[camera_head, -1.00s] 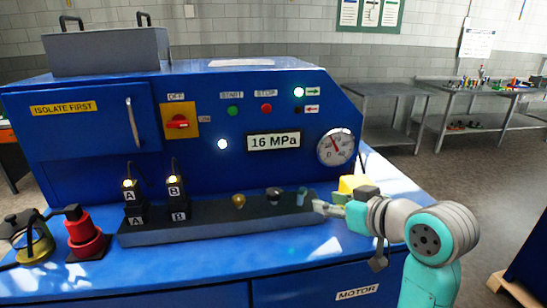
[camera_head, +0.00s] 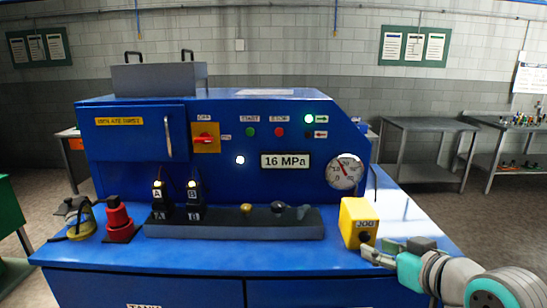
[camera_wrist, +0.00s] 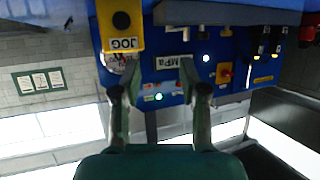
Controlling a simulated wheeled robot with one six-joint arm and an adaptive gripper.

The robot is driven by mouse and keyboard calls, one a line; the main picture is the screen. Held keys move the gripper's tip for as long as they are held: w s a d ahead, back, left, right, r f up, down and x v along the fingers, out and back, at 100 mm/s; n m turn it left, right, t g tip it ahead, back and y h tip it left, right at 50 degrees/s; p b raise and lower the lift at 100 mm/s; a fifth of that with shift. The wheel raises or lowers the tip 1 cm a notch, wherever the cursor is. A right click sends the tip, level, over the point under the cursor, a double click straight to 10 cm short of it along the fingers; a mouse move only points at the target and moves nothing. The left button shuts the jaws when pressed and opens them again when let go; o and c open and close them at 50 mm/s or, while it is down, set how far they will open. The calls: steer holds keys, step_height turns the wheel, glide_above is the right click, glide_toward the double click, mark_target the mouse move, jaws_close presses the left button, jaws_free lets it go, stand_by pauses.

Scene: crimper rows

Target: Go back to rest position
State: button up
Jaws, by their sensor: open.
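My gripper (camera_head: 378,256) is at the lower right of the head view, in front of the yellow JOG box (camera_head: 357,222) on the blue machine (camera_head: 300,258). A small gap or contact with the box cannot be told. In the wrist view my gripper (camera_wrist: 158,78) has its two fingers apart with nothing held between them. The JOG box (camera_wrist: 122,28) shows there upside down, beyond the fingers. The arm reaches in from the lower right corner.
A dark rail (camera_head: 235,226) with plugs A and B and small knobs lies on the machine's ledge. A red plug (camera_head: 119,217) and a yellow-based fitting (camera_head: 80,219) stand at left. The gauge (camera_head: 344,172) is behind the JOG box. Grey tables (camera_head: 425,125) stand at the back right.

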steer(key=s+a+f+m+h, duration=0.1)
steer(key=s+f+m, duration=0.3)
steer(key=f, duration=1.3)
steer(key=s+f+m+t+h, duration=0.1)
steer(key=s+f+h, duration=0.1)
steer(key=s+f, duration=0.9)
steer(key=s+a+n+t+h, duration=0.1)
steer(key=s, duration=2.8)
steer(key=shift+a+r, duration=0.3)
